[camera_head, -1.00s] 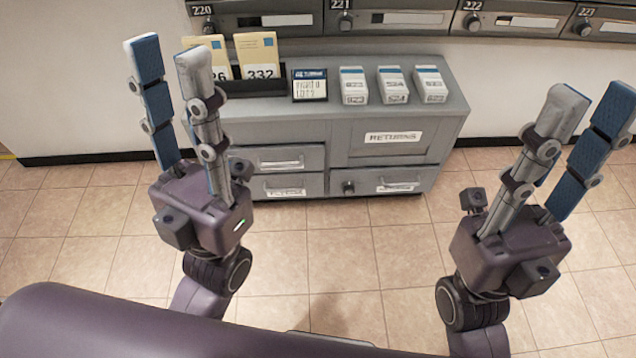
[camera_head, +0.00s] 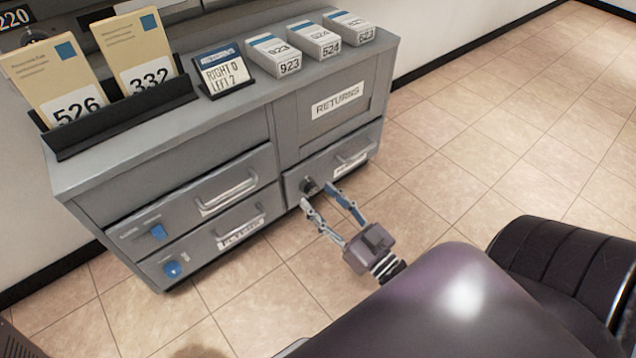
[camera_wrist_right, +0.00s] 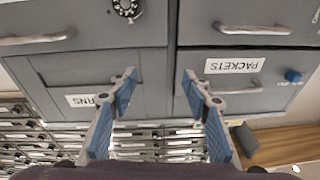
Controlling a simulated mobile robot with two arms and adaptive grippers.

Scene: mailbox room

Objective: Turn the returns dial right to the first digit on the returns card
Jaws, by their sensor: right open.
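The dark returns dial (camera_head: 310,186) is on the left part of the lower right drawer front, below the RETURNS label (camera_head: 338,98). It also shows at the top edge of the wrist view (camera_wrist_right: 128,8), partly cut off, with white marks. The returns card (camera_head: 224,72) stands in a dark holder on the cabinet top; it seems to read "RIGHT 0, LEFT 2". My right gripper (camera_head: 319,197) is open and empty, its fingertips near the dial. In the wrist view the dial is not between the fingers (camera_wrist_right: 160,76). My left gripper is out of view.
The grey cabinet (camera_head: 200,150) has drawer handles and blue knobs (camera_head: 158,231) at left. On top are a dark rack (camera_head: 120,118) with envelopes 526 and 332, and white boxes (camera_head: 274,54). Tiled floor (camera_head: 480,130) is clear at right.

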